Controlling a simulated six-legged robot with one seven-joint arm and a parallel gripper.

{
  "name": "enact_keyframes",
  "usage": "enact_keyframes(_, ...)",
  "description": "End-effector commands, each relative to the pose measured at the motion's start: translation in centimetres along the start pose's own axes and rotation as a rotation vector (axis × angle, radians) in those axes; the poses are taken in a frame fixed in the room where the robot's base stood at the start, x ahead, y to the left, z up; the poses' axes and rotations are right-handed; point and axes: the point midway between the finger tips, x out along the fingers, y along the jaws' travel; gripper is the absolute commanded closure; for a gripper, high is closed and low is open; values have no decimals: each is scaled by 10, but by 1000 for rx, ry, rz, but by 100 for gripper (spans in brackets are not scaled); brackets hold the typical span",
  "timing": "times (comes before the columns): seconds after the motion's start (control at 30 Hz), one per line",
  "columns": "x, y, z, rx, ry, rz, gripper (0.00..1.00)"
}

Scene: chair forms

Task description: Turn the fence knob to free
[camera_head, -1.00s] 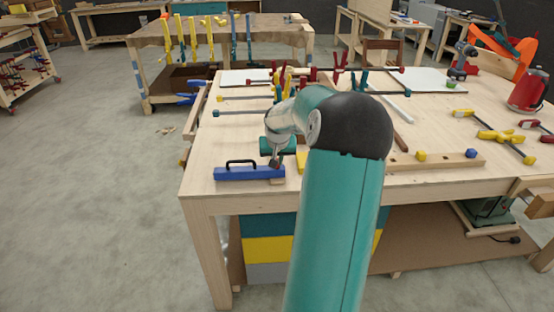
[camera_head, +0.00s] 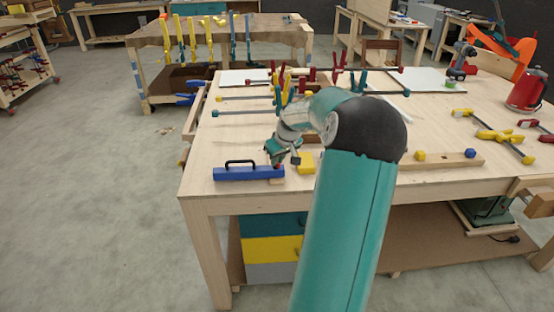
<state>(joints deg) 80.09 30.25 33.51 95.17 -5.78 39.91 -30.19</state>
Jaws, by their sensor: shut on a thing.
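A long blue fence block (camera_head: 240,174) with a black handle (camera_head: 240,163) lies along the near left edge of the wooden workbench. My gripper (camera_head: 276,163) is at the right end of the blue block, pointing down and left. It is shut on a small reddish knob (camera_head: 278,167) there, most of which my fingers hide. The knob's angle is too small to read. A small wooden piece (camera_head: 277,181) sticks out beneath the block's right end.
A yellow block (camera_head: 306,163) stands just right of my gripper. Several clamps lie behind on the bench (camera_head: 222,150). A wooden bar (camera_head: 440,160) with yellow and blue knobs lies to the right, a red container (camera_head: 527,91) further back.

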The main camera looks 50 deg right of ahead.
Motion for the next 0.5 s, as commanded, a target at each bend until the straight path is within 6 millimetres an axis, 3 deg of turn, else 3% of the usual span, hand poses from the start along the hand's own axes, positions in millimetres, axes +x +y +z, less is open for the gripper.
enact_keyframes(0.5, 0, 5, -2, -454, 1, -188, 100)
